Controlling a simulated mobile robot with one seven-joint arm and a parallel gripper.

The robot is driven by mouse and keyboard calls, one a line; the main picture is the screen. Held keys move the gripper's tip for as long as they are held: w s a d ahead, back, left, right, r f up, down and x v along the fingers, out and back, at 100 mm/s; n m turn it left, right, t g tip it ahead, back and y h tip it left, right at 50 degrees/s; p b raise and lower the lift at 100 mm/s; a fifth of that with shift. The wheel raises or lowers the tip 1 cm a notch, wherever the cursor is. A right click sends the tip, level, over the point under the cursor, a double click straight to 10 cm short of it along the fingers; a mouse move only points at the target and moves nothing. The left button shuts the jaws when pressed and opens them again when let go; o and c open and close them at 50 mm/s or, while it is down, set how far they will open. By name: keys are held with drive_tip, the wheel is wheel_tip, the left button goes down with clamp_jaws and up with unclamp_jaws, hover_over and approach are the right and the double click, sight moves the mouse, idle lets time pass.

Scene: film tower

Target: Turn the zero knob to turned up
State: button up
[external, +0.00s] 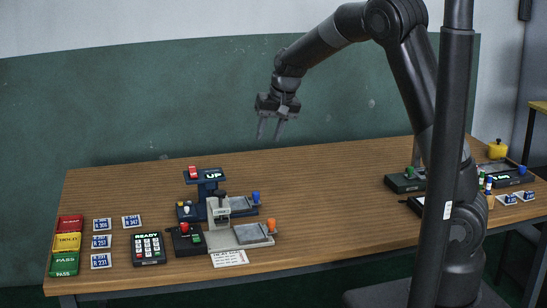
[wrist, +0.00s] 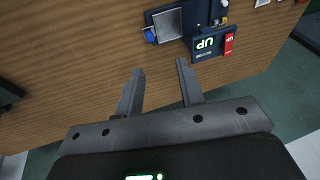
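A dark blue device with a lit "UP" display (external: 213,175) stands at the back of the bench; its display shows upside down in the wrist view (wrist: 205,43). A blue knob (external: 255,196) is at its right end, beside a metal plate, and also shows in the wrist view (wrist: 149,35). A grey device in front has an orange knob (external: 271,224). No readable label tells which knob is the zero knob, and their turn cannot be told. My gripper (external: 270,132) is open and empty, high above the bench, apart from both devices; its fingers show in the wrist view (wrist: 160,68).
A keypad reading "READY" (external: 148,249) and a black box with a red button (external: 185,238) stand left of the grey device. Small cards and red, yellow and green blocks (external: 67,242) are farther left. The bench's middle (external: 330,200) is clear. More devices stand at right.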

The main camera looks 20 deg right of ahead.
drive_tip(key=n+t, duration=0.1)
drive_tip(key=n, duration=0.3)
approach(187, 207)
drive_tip(key=x, duration=0.8)
drive_tip(key=shift+r, duration=0.1)
clamp_jaws()
